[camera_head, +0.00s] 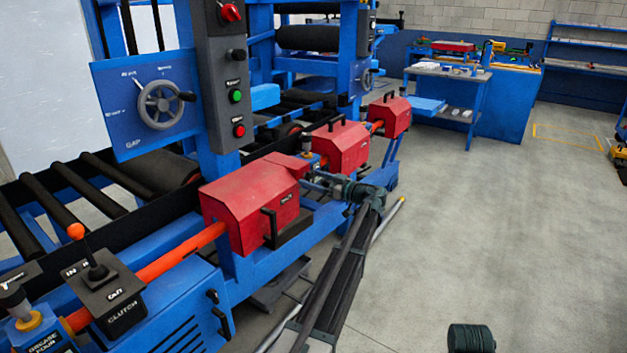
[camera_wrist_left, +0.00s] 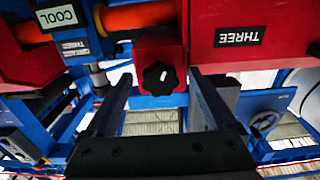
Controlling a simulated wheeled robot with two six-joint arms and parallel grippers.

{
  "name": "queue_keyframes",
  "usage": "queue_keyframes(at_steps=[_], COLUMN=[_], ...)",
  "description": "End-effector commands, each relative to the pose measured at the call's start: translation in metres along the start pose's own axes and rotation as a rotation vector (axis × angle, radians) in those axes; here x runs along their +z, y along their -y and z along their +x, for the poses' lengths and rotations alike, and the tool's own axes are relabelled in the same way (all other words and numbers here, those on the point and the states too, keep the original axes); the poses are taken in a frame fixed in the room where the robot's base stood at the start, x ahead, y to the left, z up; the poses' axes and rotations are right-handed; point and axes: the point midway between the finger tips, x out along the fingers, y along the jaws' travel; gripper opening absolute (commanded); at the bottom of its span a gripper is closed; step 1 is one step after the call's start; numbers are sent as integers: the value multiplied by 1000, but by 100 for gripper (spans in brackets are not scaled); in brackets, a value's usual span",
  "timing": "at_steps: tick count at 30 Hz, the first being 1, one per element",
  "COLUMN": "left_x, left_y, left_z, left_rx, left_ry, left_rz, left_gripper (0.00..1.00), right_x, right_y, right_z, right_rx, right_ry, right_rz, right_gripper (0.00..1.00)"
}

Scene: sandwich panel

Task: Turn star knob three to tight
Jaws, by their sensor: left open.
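Star knob three (camera_wrist_left: 158,78) is a black star-shaped knob with a short white mark, on a red block in the left wrist view. The red cover beside it carries an upside-down THREE label (camera_wrist_left: 238,37). My left gripper (camera_head: 310,180) reaches in beside the red housings in the head view. In the left wrist view the left gripper (camera_wrist_left: 159,88) is open, with one finger on either side of the knob. I see no finger touching the knob; the depth between them is unclear. I cannot make out the knob in the head view.
Red guard housings (camera_head: 250,205) stand along an orange shaft (camera_head: 180,253) on the blue machine. A COOL label (camera_wrist_left: 58,16) is near the knob. A clutch lever box (camera_head: 105,290) is at the lower left. The grey floor (camera_head: 490,210) at right is mostly clear.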

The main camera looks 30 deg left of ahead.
Motion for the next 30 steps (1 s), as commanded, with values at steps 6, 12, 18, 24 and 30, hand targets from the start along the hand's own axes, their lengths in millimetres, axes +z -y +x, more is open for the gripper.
queue_keyframes(at_steps=[6,12,18,24,30], left_x=[0,0,0,0,0], left_y=[0,0,0,0,0], left_z=[2,2,1,1,1], left_rx=[0,0,1,1,1], left_ry=[0,0,0,0,0], left_rz=[0,0,0,0,21], left_gripper=[89,71,35,4,4], right_x=[0,0,0,0,0], right_y=[0,0,0,0,0], right_z=[0,0,0,0,0], right_rx=[0,0,0,0,0], right_ry=[0,0,0,0,0], right_rz=[0,0,0,0,0], right_gripper=[50,50,50,50,50])
